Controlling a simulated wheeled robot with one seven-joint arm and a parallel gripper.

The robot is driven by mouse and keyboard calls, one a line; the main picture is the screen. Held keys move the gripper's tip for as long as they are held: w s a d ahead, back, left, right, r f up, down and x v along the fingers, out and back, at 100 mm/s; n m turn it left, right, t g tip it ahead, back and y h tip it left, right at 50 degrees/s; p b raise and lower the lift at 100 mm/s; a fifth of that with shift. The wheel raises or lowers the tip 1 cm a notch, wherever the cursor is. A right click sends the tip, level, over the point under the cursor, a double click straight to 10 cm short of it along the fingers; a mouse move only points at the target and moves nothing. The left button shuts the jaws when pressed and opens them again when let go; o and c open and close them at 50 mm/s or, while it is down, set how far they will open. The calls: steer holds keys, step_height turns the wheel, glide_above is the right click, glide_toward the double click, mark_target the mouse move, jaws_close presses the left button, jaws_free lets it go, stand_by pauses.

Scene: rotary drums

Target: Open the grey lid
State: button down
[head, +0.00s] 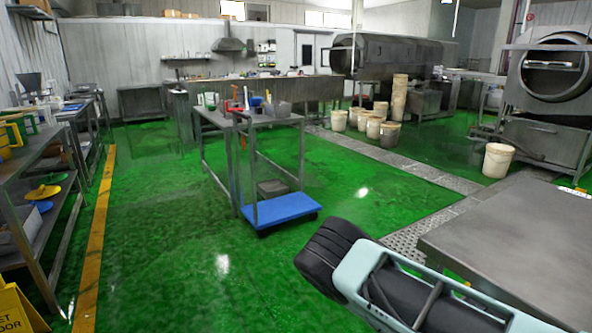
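I cannot clearly pick out a grey lid in the head view. A large grey metal piece with a flat top (520,245) stands at the lower right; I cannot tell whether its top is a lid. A grey drum machine (550,85) with a round dark opening stands at the far right. Part of my arm, pale teal and black, reaches in from the bottom right, in front of the flat-topped piece. No gripper fingers show.
A metal table with a blue-based trolley (282,208) stands mid-floor. White buckets (497,160) stand by the machines. Shelving (50,190) lines the left, with a yellow floor sign (18,308) at the corner. Green floor (180,250) is clear between.

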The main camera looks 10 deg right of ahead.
steer(key=s+a+r+m+g+y+p, duration=0.2)
steer(key=s+a+r+m+y, duration=0.4)
steer(key=a+r+m, duration=0.3)
steer(key=s+a+r+m+g+y+p, duration=0.1)
steer(key=s+a+r+m+y, duration=0.5)
steer(key=a, duration=1)
steer(key=s+a+r+m+g+y+p, duration=0.2)
steer(key=s+a+r+m+y, duration=0.5)
steer(key=a+r+m, duration=0.5)
steer(key=s+m+p, duration=0.1)
steer(key=m, duration=0.2)
steer(key=shift+s+a+r+g, duration=0.25)
steer(key=shift+a+r+g, duration=0.05)
steer(key=shift+a+r, duration=0.1)
steer(key=shift+a, duration=0.1)
